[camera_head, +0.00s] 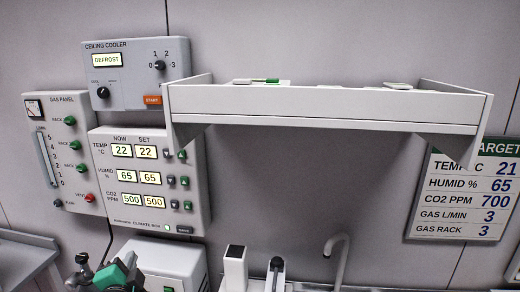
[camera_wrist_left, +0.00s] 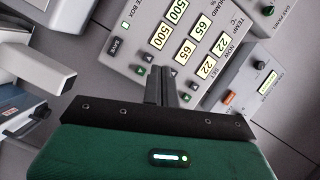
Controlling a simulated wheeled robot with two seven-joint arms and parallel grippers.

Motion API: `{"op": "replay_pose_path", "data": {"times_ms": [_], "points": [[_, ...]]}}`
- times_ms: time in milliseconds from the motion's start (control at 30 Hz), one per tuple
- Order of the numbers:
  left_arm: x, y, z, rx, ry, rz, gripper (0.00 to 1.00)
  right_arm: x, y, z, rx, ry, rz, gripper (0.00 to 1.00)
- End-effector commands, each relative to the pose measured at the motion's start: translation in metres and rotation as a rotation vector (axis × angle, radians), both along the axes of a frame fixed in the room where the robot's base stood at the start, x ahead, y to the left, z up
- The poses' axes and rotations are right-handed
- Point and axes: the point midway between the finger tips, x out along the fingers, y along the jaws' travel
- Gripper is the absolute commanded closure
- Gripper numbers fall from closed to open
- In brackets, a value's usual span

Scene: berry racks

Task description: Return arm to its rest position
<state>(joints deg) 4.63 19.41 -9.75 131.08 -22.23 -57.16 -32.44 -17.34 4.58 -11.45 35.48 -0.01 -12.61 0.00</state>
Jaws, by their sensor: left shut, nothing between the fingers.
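My left gripper (camera_head: 112,274), green and black, is at the lower left of the head view, below the climate box and partly cut off by the bottom edge. In the left wrist view its two dark fingers (camera_wrist_left: 166,84) are together, with nothing between them. They point toward the climate box, and I cannot tell the gap from the picture. The climate box (camera_head: 105,148) reads 22, 65 and 500 in both its NOW and SET columns. My right gripper is not in view.
A gas panel (camera_head: 88,146) and a ceiling cooler (camera_head: 128,98) showing DEFROST hang on the wall. A white shelf (camera_head: 320,105) juts out at the upper right. A target sign (camera_head: 459,231) hangs at right. A white box (camera_head: 165,255) and a curved pipe (camera_head: 340,250) stand low.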

Motion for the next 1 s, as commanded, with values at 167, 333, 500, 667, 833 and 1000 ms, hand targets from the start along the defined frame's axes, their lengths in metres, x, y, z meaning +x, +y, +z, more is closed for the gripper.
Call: {"op": "replay_pose_path", "data": {"times_ms": [167, 333, 500, 667, 833, 1000], "points": [[-0.063, -0.014, -0.104, -0.314, 0.277, 0.060, 1.00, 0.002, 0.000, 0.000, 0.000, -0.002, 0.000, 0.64], [-0.140, -0.032, -0.180, -0.580, 0.534, 0.170, 1.00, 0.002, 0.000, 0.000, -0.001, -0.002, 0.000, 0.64], [-0.207, -0.049, -0.223, -0.763, 0.728, 0.286, 1.00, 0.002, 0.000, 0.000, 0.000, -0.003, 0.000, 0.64], [-0.260, -0.061, -0.245, -0.879, 0.866, 0.386, 1.00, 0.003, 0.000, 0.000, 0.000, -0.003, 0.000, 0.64], [-0.299, -0.072, -0.265, -0.962, 0.975, 0.476, 1.00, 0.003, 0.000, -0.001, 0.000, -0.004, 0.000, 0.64], [-0.284, -0.073, -0.313, -0.951, 0.985, 0.479, 1.00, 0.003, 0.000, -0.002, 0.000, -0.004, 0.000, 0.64]]}}
